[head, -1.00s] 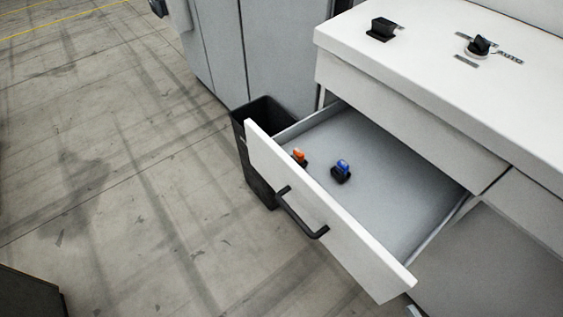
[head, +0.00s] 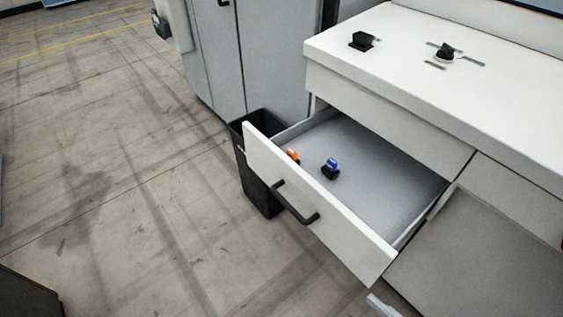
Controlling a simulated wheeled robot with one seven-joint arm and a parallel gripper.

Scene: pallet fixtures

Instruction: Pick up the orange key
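The orange key (head: 292,155) is inside the open drawer (head: 385,205), close behind the drawer's front panel, which hides its lower part. A blue key (head: 332,165) on a black base stands to its right in the same drawer. My gripper is not clearly in view. Only a small pale piece shows at the bottom edge, and I cannot tell what it is.
A white counter (head: 400,60) above the drawer carries a black block (head: 362,41) and a black knob (head: 445,52). A black bin (head: 262,190) stands against the drawer's left end. The drawer front has a black handle (head: 297,208).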

